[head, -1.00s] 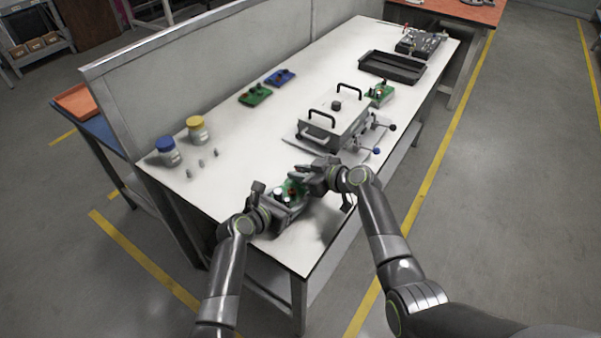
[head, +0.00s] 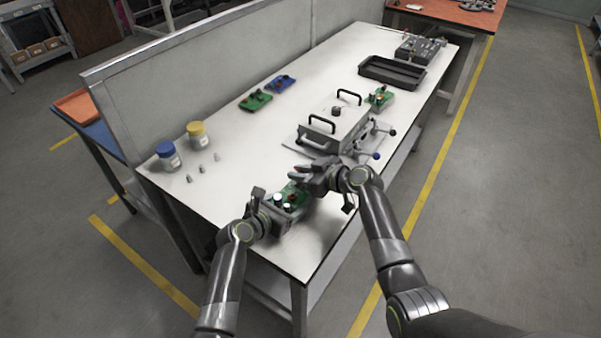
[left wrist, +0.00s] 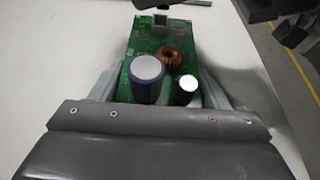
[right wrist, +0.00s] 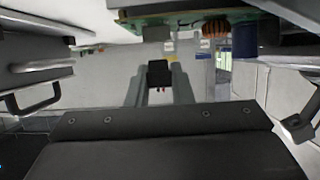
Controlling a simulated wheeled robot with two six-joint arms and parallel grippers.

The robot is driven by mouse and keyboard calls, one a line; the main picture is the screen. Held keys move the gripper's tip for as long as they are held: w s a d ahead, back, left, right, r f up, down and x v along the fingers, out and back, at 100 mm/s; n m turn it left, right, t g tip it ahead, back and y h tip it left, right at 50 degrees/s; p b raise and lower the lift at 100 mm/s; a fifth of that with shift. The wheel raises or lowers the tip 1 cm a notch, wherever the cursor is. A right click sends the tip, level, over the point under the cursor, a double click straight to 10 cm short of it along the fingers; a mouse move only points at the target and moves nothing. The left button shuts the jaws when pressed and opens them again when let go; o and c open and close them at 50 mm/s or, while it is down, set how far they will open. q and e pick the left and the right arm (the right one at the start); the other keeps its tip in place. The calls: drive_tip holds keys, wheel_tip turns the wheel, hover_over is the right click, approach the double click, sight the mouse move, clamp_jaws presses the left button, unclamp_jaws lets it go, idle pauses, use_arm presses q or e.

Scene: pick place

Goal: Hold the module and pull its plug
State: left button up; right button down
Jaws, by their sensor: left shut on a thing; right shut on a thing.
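The module is a green circuit board (head: 297,189) with two capacitors and a copper coil, near the front edge of the bench. My left gripper (head: 283,206) is shut on it, with fingers on both sides in the left wrist view (left wrist: 161,85). A pale socket (left wrist: 160,23) at the board's far end looks empty. My right gripper (head: 303,173) is just beyond that end. It is shut on the black plug (right wrist: 158,72), which has red at its near end and is apart from the socket. The board's edge also shows above in the right wrist view (right wrist: 175,22).
A grey box fixture (head: 345,130) with black handles stands close behind my right gripper, with lever knobs at its right. Another green module (head: 380,97), a black tray (head: 392,73) and two jars (head: 197,134) stand farther off.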

use_arm(q)
drive_tip(key=shift+s+f, duration=0.1)
drive_tip(key=shift+f, duration=0.1)
use_arm(e)
drive_tip(key=shift+r, duration=2)
use_arm(q)
drive_tip(key=o, duration=1.4)
drive_tip(key=shift+r, duration=0.1)
drive_tip(key=shift+o, duration=0.2)
drive_tip(key=shift+r, duration=0.1)
drive_tip(key=p+v, duration=0.1)
drive_tip(key=v, duration=1.1)
drive_tip(key=shift+a, duration=0.1)
use_arm(e)
drive_tip(key=shift+r, duration=0.7)
